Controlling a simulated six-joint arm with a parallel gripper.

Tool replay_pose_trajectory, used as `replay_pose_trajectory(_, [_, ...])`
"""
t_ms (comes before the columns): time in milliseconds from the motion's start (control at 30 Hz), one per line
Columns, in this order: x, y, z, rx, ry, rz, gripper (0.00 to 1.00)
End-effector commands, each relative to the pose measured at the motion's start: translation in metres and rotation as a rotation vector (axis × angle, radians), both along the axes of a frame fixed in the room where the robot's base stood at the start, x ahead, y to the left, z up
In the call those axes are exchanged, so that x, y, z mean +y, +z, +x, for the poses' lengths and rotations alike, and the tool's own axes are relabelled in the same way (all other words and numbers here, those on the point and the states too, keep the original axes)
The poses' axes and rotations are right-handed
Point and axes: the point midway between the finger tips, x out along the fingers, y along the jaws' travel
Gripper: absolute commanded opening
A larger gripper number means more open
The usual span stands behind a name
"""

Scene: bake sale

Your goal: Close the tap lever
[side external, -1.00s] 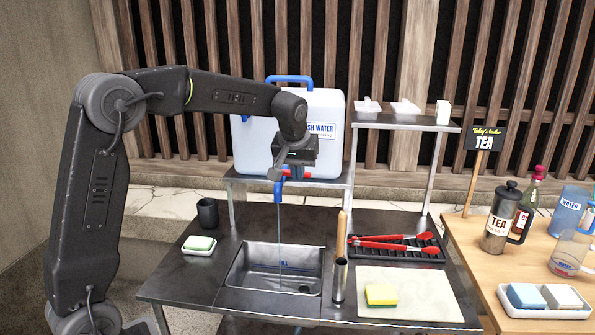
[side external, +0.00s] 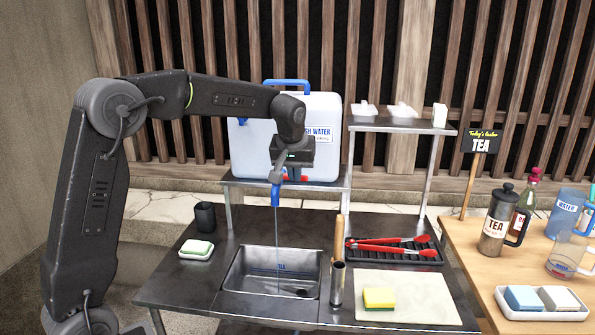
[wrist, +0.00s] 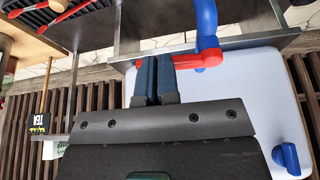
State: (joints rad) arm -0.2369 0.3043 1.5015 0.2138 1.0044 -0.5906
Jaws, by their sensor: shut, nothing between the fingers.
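The white water tank (side external: 252,150) stands on a raised metal shelf and has a blue tap (side external: 276,195) at its lower front. A thin stream of water (side external: 279,240) runs from the tap into the sink (side external: 250,284). The red tap lever (wrist: 208,58) shows beside the blue spout (wrist: 206,22) in the wrist view, partly behind my fingers. My gripper (wrist: 154,62) is shut and empty, its fingertips close to the lever. I cannot tell whether they touch it. In the side view my wrist covers part of the tap area.
A dark cup (side external: 205,217) and a soap dish (side external: 196,249) are left of the sink. Red tongs (side external: 395,243) lie on a black rack at right. A metal cylinder (side external: 337,284) stands beside the white board (side external: 430,298). The shelf edge (wrist: 265,42) runs close to my fingers.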

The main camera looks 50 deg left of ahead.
Motion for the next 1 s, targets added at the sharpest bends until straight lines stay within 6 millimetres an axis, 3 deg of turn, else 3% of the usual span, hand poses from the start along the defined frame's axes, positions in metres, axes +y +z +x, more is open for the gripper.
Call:
replay_pose_trajectory(267, [-0.004, -0.003, -0.011, 0.012, 0.001, 0.0, 0.0])
replay_pose_trajectory(467, [-0.025, -0.001, -0.038, 0.007, -0.003, 0.0, 0.0])
replay_pose_trajectory(800, [-0.04, 0.068, -0.058, -0.002, -0.002, 0.0, 0.0])
replay_pose_trajectory(1000, [-0.045, 0.088, -0.065, 0.0, -0.001, -0.001, 0.0])
